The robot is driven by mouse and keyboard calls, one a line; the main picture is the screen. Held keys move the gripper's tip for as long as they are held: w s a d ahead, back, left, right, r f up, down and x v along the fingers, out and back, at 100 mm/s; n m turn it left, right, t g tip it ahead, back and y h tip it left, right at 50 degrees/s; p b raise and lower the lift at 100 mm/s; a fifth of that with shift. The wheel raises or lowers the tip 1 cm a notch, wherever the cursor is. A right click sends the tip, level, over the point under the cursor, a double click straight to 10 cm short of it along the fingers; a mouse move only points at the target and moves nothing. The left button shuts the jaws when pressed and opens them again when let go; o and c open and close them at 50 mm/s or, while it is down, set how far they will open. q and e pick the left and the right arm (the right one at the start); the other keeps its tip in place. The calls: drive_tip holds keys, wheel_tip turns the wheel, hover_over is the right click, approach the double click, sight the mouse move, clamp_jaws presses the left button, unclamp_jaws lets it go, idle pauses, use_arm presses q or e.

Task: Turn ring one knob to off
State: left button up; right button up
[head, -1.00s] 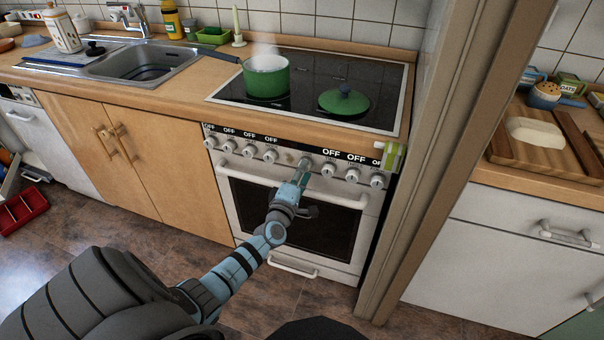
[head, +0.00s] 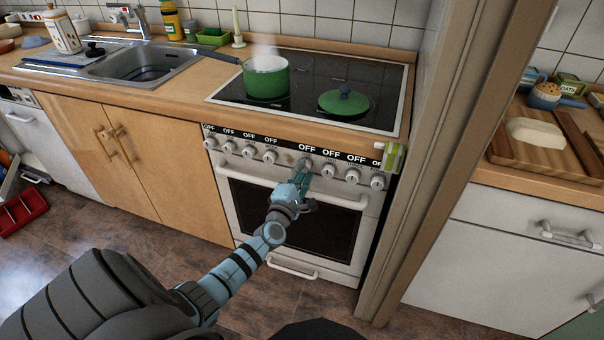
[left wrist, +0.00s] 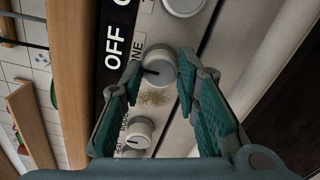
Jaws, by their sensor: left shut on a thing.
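The ring one knob (left wrist: 160,66) is a round silver-white knob on the oven's front panel, between my left gripper's fingers in the left wrist view. Its dark mark points toward the word OFF (left wrist: 115,48) on the black strip. Partly covered lettering ending in "NE" is beside it. My left gripper (head: 303,165) is shut on this knob and mostly hides it in the head view; its teal pads also show in the left wrist view (left wrist: 157,88). The strip above it reads OFF (head: 307,147) in the head view. My right gripper is not in view.
More knobs (head: 352,176) line the panel on both sides, close to the gripper. The oven handle (head: 335,199) runs just below. A steaming green pot (head: 266,82) and a green lid (head: 343,103) are on the hob. A green-and-white item (head: 393,156) is at the panel's right end.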

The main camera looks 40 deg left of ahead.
use_arm(q)
drive_tip(key=shift+f, duration=0.1)
drive_tip(key=o, duration=1.2)
drive_tip(key=shift+c, duration=0.2)
drive_tip(key=shift+s, duration=0.1)
drive_tip(key=v, duration=1.2)
